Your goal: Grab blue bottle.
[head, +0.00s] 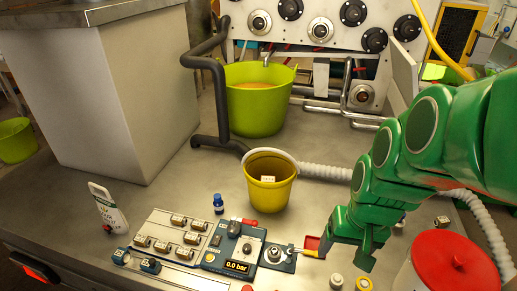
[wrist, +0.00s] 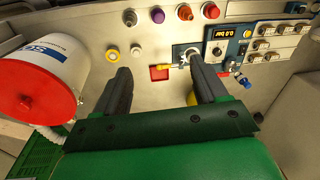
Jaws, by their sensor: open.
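The blue bottle (head: 218,203) is small, with a dark blue body and a white label band. It stands upright on the metal deck just behind the control panel, left of the yellow bucket. A small blue shape, likely the same bottle (wrist: 246,82), shows right of the right finger in the wrist view. My gripper (head: 347,244) is right of the yellow bucket, well to the right of the bottle. In the wrist view my gripper (wrist: 161,68) is open, with its two dark fingers apart and nothing held between them.
The yellow bucket (head: 269,190) stands between bottle and gripper. The control panel (head: 227,249) and a board of small blocks (head: 166,237) lie in front. A red-lidded tub (head: 453,265) is at right. Bare deck lies left of the blue bottle.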

